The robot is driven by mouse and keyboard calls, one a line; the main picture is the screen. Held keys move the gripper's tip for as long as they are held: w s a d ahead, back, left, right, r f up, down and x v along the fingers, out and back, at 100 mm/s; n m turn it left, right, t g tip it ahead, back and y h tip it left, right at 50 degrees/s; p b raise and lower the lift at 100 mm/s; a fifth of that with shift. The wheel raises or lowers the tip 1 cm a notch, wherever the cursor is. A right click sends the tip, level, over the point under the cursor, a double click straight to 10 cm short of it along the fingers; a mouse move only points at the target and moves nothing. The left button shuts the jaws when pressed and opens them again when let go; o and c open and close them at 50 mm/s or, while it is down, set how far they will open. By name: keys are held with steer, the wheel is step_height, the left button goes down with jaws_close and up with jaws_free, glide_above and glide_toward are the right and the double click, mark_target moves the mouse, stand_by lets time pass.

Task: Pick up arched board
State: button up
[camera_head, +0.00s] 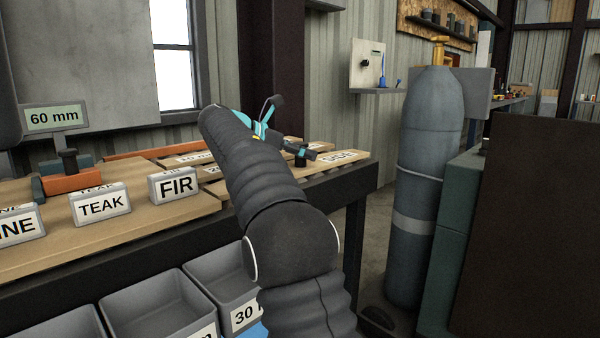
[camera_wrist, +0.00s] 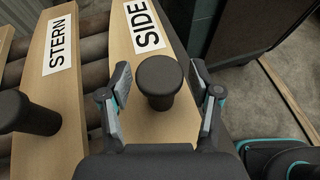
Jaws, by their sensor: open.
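In the wrist view, a wooden board labelled SIDE (camera_wrist: 125,48) lies under my gripper (camera_wrist: 160,82), with a dark round knob (camera_wrist: 158,76) standing on it. No board is labelled arched, and I cannot tell which is. In the head view, the SIDE board (camera_head: 328,162) is at the bench's right end, and my arm hides part of the boards.
Signs reading TEAK (camera_head: 100,204) and FIR (camera_head: 174,185) stand on the bench. Grey bins (camera_head: 160,300) sit below its front. A tall grey cylinder (camera_head: 425,170) and a green cabinet (camera_head: 450,225) stand to the right, with a floor gap beside the bench.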

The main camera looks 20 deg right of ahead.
jaws_close()
steer(key=shift+r, duration=0.2)
